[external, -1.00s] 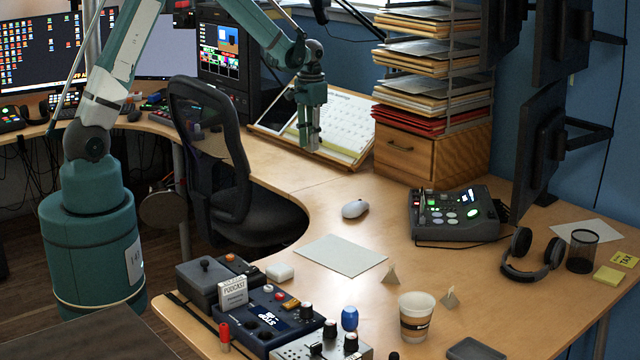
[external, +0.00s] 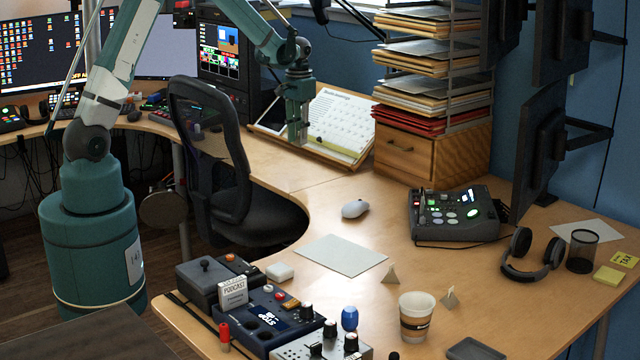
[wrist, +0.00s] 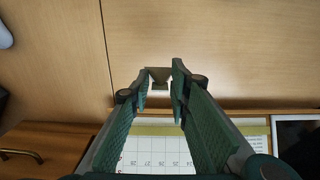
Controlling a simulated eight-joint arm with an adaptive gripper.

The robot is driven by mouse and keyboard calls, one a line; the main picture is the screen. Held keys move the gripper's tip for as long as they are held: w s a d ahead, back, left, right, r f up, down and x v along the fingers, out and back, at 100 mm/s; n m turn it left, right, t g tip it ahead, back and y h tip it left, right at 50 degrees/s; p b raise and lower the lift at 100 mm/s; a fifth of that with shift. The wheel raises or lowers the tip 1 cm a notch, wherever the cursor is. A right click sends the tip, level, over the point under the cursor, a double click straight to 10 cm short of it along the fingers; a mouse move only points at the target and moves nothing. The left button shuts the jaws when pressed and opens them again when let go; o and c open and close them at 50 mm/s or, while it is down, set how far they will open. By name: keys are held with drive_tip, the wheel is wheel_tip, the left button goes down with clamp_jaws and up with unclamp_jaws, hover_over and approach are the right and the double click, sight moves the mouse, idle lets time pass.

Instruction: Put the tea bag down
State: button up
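My gripper (wrist: 159,80) has a small brownish pyramid-shaped tea bag (wrist: 159,74) between its fingertips in the wrist view; both fingers appear to touch it. In the external view my gripper (external: 297,143) points down in front of the sloped calendar board (external: 345,125), above the desk. The tea bag cannot be made out there. Two similar pyramid shapes stand on the desk, one by the paper sheet (external: 390,274) and one right of the paper cup (external: 450,297).
The wooden drawer box (external: 425,155) with stacked folders stands right of the calendar. A black chair (external: 225,170) is to the left. A mouse (external: 355,208), a white sheet (external: 342,255) and a control panel (external: 453,215) lie on the desk. Bare desk (external: 325,187) lies before the calendar.

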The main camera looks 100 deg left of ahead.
drive_tip(key=shift+f+b, duration=0.6)
drive_tip(key=shift+f, duration=2.5)
drive_tip(key=shift+f+b, duration=0.45)
drive_tip(key=shift+f, duration=1.45)
drive_tip(key=o, duration=0.7)
drive_tip(key=shift+c, duration=0.2)
drive_tip(key=shift+r, duration=0.1)
wheel_tip(320, 180, up, 12)
drive_tip(key=shift+f+p, duration=0.1)
drive_tip(key=shift+p, duration=1)
